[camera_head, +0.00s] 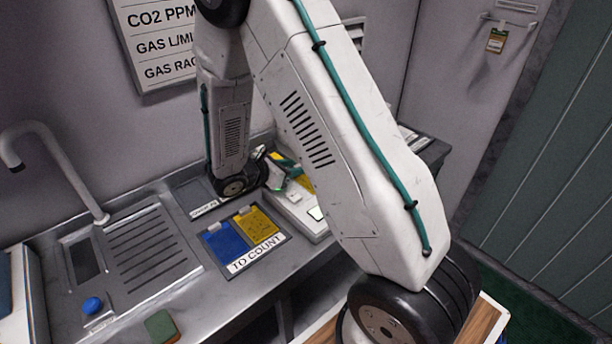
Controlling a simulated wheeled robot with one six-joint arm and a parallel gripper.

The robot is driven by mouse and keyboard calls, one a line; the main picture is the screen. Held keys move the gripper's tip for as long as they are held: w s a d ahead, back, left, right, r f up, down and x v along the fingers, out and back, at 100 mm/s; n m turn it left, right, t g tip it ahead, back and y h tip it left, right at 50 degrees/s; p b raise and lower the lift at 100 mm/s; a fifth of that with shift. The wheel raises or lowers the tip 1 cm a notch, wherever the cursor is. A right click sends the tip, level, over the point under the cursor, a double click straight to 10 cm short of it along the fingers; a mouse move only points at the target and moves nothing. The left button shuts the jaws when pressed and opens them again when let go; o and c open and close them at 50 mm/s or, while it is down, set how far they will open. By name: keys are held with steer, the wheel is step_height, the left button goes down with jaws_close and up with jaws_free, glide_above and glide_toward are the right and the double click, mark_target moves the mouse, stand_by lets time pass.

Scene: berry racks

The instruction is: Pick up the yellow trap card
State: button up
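The yellow trap card (258,224) lies flat beside a blue card (224,246) on a dark tray labelled "TO COUNT" (254,254) on the metal counter. My gripper (277,180) is behind the yellow card, at the end of my wrist, close to a white device. It is apart from the card in the picture. My arm hides part of the area to its right, and I cannot make out whether the fingers are open or shut. Another small yellow patch (304,183) shows beside the gripper, partly hidden by my arm.
A sink drainer (150,243), a curved tap (60,160), a blue button (93,306) and a green sponge (161,326) are to the left. A tag (496,40) hangs on the wall.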

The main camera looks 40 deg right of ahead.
jaws_close()
steer(key=shift+r, duration=0.1)
